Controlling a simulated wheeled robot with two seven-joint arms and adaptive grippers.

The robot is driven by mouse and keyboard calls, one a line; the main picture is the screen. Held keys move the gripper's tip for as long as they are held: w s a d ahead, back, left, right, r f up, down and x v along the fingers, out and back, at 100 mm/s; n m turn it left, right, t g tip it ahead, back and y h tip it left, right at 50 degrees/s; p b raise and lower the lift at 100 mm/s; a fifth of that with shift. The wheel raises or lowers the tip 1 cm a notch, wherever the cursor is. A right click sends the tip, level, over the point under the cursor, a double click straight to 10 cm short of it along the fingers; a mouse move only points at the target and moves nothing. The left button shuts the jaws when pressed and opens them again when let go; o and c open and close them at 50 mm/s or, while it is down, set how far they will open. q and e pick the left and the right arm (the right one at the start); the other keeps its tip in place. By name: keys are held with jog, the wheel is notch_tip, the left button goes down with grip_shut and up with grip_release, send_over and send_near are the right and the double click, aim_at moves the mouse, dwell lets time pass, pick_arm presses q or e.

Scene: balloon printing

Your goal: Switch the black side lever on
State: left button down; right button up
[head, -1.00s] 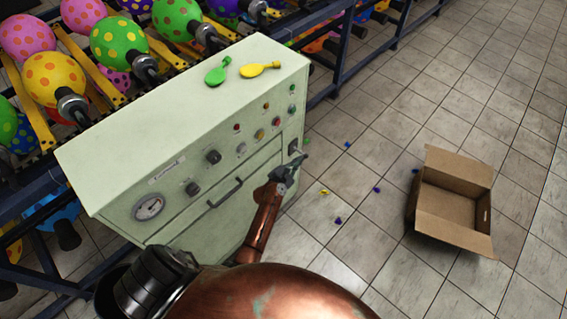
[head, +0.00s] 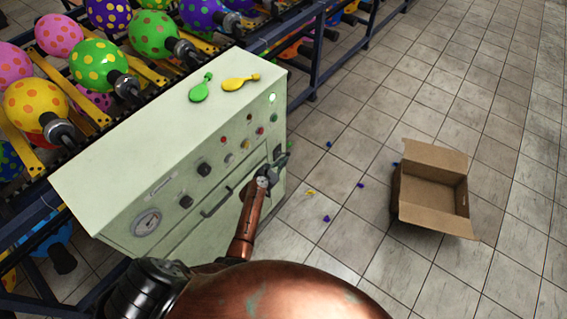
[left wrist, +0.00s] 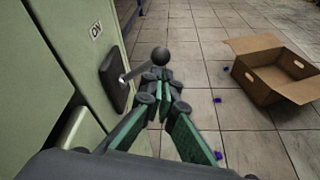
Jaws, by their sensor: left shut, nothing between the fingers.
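The black side lever shows in the left wrist view as a round knob (left wrist: 161,56) on a metal rod from a black plate (left wrist: 114,76) on the cabinet's side. The rod slants upward from the plate toward the knob. An "ON" label (left wrist: 96,30) is above the plate. My left gripper (left wrist: 157,77) is shut and empty, its tips right below the knob; I cannot tell whether they touch. In the head view the left gripper (head: 281,162) is at the right side of the pale green machine cabinet (head: 165,130) and partly hides the lever. My right gripper is not in view.
Balloon racks are behind.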

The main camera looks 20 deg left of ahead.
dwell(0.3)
pick_arm(q)
notch_tip(320, 180, down, 4)
jog(key=s+b, duration=0.2)
jog(key=b, duration=0.1)
jog(key=a+p+v, duration=0.1)
jog(key=p+v, duration=0.3)
jog(key=v, duration=0.6)
jog(key=shift+a+r, duration=0.3)
jog(key=shift+r, duration=0.05)
